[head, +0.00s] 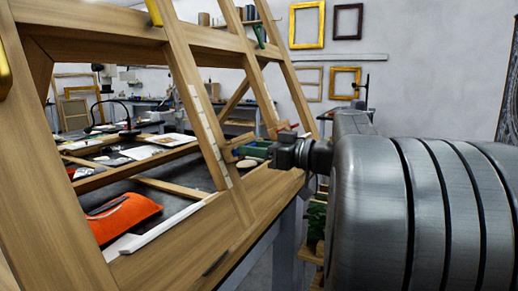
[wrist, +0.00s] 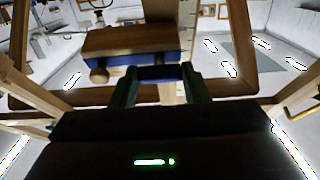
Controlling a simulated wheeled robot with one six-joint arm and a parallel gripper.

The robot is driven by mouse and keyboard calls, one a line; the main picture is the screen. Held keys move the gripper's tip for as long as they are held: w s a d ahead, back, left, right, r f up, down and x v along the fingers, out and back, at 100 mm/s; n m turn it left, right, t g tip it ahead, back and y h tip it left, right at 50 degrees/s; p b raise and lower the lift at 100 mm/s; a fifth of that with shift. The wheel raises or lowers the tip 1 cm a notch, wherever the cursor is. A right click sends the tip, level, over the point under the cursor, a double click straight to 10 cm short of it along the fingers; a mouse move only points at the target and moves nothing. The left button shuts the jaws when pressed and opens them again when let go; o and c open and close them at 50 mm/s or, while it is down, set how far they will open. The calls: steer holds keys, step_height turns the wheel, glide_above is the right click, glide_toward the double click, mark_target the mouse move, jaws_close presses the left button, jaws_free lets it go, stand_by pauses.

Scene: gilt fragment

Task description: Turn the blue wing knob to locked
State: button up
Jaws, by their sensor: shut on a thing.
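In the wrist view, the two green fingers of my gripper (wrist: 160,82) are closed on a dark blue piece (wrist: 159,72), which looks like the wing knob. It sits at the lower edge of a wooden block (wrist: 128,43) with a blue strip along its underside. Any lock marking is too small or hidden to read. In the head view, my gripper (head: 262,150) reaches left to the slanted wooden frame post, at a small wooden block (head: 232,155). The fingers hide most of the knob there.
A large wooden easel-like frame (head: 185,100) stands close on the left, with a scale strip on one post. A small round wooden knob (wrist: 98,76) sits left of the fingers.

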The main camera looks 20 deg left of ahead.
steer(key=shift+m+t, duration=0.3)
steer(key=shift+m, duration=0.3)
steer(key=m+t+h+p, duration=0.1)
steer(key=m, duration=0.2)
steer(key=m+t+p, duration=0.1)
steer(key=m+t, duration=0.1)
steer(key=m, duration=0.2)
steer(key=m+t+h+p, duration=0.1)
steer(key=m, duration=0.2)
steer(key=shift+s+a+r+m+h+p, duration=0.1)
steer(key=shift+s+r+m+h+p, duration=0.2)
steer(key=shift+r+p, duration=0.1)
steer(key=m+g+h+p, duration=0.1)
steer(key=m+h+p, duration=0.1)
steer(key=m+p, duration=0.5)
steer(key=m+g+h+p, duration=0.1)
steer(key=m+p, duration=0.5)
steer(key=p, duration=0.8)
steer(key=m+g+h+p, duration=0.1)
steer(key=m+h+p, duration=0.2)
steer(key=m+p, duration=0.4)
steer(key=shift+w+a+r+m+h+p, duration=0.2)
steer(key=shift+w+m+h+p, duration=0.15)
steer(key=shift+p, duration=1.3)
steer(key=m+g, duration=0.2)
steer(key=m, duration=0.1)
steer(key=shift+m, duration=0.25)
